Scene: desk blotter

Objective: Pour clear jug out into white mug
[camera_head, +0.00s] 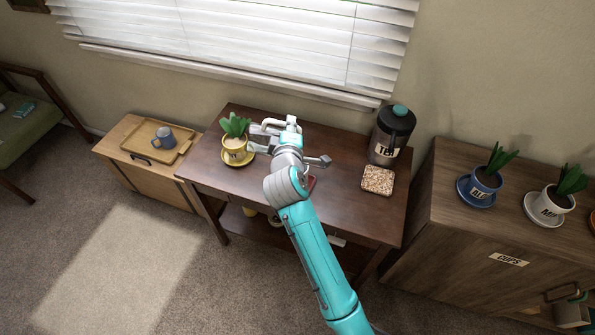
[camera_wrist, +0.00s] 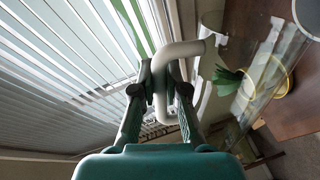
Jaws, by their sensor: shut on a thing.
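The clear jug (camera_wrist: 222,42) has a see-through wall and a white handle (camera_wrist: 182,50). My gripper (camera_wrist: 164,88) is shut on that handle in the wrist view. In the head view my gripper (camera_head: 286,127) holds the jug (camera_head: 263,131) above the back of the dark desk, right of the yellow plant pot. Whether the jug is tilted or holds anything is hard to tell. I cannot make out a white mug clearly in either view; my arm hides part of the desk, where a bit of something red shows beside it.
The yellow pot (camera_head: 236,151) with a plant stands close to the jug. A dark TEA canister (camera_head: 391,134) and a speckled square (camera_head: 377,180) are at the desk's right. A blue-grey mug (camera_head: 164,137) sits on a tray (camera_head: 137,135) at left. Blinds (camera_head: 250,45) hang behind.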

